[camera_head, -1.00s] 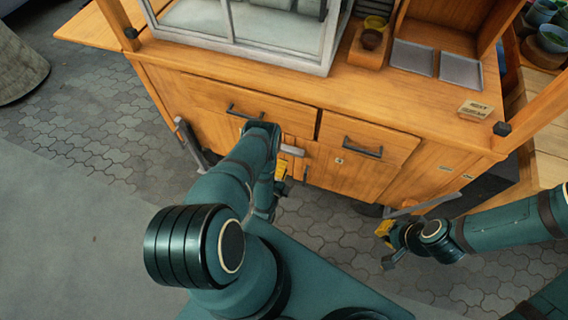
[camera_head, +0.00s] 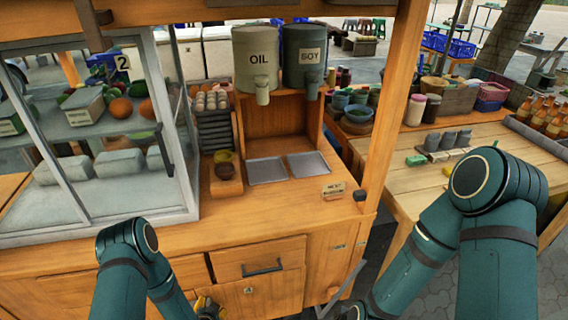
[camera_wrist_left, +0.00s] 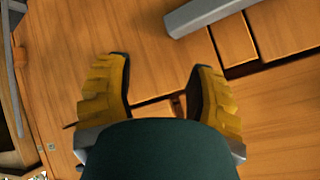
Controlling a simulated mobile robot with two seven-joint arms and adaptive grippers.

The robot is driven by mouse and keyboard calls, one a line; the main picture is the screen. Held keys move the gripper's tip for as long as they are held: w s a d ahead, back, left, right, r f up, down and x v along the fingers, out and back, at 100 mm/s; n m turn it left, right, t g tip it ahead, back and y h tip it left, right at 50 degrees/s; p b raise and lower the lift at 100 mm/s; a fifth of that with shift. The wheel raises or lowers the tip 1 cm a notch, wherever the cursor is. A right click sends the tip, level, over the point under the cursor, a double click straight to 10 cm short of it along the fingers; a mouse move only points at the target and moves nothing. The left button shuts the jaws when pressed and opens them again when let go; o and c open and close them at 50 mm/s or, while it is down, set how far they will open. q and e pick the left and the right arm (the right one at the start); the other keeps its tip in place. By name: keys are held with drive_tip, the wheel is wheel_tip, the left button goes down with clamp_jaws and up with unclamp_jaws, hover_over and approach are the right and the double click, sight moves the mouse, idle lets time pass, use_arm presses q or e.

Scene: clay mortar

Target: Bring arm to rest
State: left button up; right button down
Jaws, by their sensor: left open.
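My left arm (camera_head: 136,262) comes in at the lower left of the head view, in front of the wooden cart (camera_head: 262,248). A yellow bit of my left gripper (camera_head: 206,306) shows at the bottom edge there. In the left wrist view my left gripper (camera_wrist_left: 162,92) has its two yellow fingers wide apart with nothing between them. The cart's wooden front lies beyond the fingers, with a grey handle (camera_wrist_left: 208,14) above. My right arm (camera_head: 480,215) is bent at the right of the head view. Its gripper is not clearly visible.
A drawer handle (camera_head: 263,268) juts from the cart front. A glass case (camera_head: 100,130) stands on the left of the cart top. Two grey trays (camera_head: 267,170) lie on the counter below OIL (camera_head: 256,58) and SOY (camera_head: 303,55) dispensers. A wooden table (camera_head: 440,180) stands at the right.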

use_arm(q)
drive_tip(key=s+d+r+n+g+h, duration=0.4)
drive_tip(key=s+d+r+n+g, duration=0.3)
drive_tip(key=s+d+r, duration=0.6)
wheel_tip(320, 180, up, 2)
drive_tip(key=shift+s+d+r+g+h, duration=0.15)
drive_tip(key=shift+s+d+g+h, duration=0.35)
drive_tip(key=shift+s, duration=0.55)
